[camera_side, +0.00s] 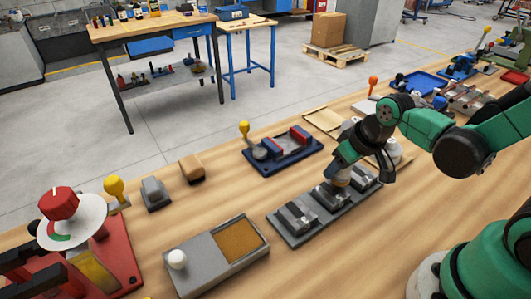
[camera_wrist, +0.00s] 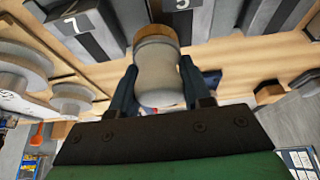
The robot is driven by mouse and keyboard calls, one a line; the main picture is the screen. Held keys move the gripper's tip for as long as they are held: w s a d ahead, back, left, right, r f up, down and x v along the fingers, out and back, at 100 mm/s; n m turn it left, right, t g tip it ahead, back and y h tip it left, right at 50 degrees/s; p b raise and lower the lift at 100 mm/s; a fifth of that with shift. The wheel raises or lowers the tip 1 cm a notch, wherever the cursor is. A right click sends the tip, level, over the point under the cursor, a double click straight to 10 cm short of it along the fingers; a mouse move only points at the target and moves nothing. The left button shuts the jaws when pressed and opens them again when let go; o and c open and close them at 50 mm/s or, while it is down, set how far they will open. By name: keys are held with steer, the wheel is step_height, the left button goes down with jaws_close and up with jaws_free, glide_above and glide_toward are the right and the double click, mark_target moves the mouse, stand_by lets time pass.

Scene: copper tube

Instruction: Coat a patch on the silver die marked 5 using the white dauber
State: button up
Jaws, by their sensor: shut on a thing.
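My gripper (camera_wrist: 158,92) is shut on the white dauber (camera_wrist: 158,70), a pale rounded handle with a brown tip pointing toward the dies. In the side view my gripper (camera_side: 345,168) holds the dauber (camera_side: 338,181) over the grey die rack (camera_side: 290,238), near its middle. The silver die marked 5 (camera_wrist: 185,8) is at the top of the wrist view, partly cut off and partly behind the dauber. It appears to be the middle die (camera_side: 330,197) in the side view. The tip overlaps it in view; I cannot tell whether they touch.
The die marked 7 (camera_wrist: 75,25) stands left of the die marked 5, and another die (camera_wrist: 270,15) stands right. A grey tray with a brown pad (camera_side: 240,240) and white knob (camera_side: 177,260) lies left of the rack. A blue fixture (camera_side: 283,151) stands behind. White round parts (camera_wrist: 20,65) are close by.

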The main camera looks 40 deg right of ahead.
steer(key=shift+a, duration=2.75)
steer(key=shift+w+a+r, duration=0.1)
steer(key=shift+w+r, duration=0.05)
steer(key=shift+r, duration=0.25)
step_height(320, 180, up, 6)
